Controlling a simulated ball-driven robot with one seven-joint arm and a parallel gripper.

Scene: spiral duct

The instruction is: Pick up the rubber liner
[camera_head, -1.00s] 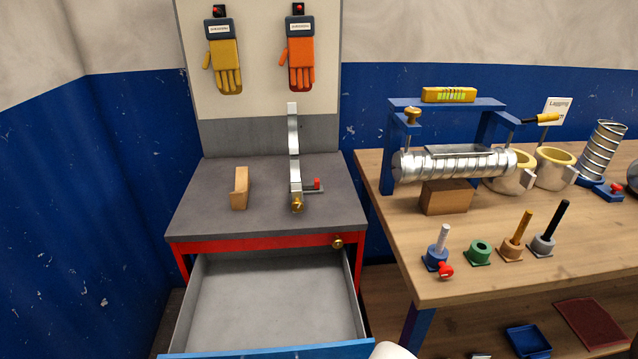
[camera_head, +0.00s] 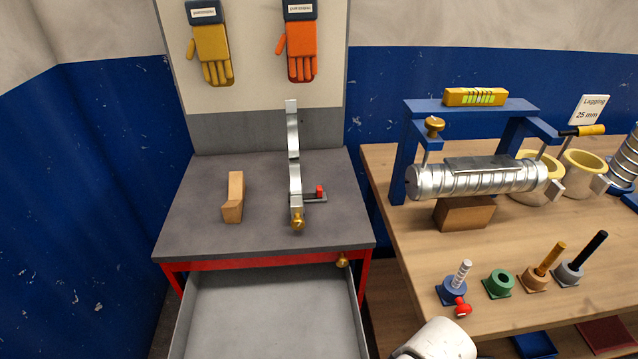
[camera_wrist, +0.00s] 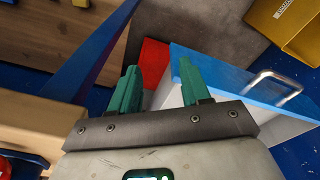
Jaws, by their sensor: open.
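No part in view can be told for certain as the rubber liner.
A spiral duct (camera_head: 480,178) rests in a blue clamp frame (camera_head: 405,160) on the wooden bench. A wooden block (camera_head: 233,197) and a metal strip (camera_head: 294,165) are on the grey table (camera_head: 190,225). A silver handle (camera_wrist: 275,85) juts from the drawer front.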

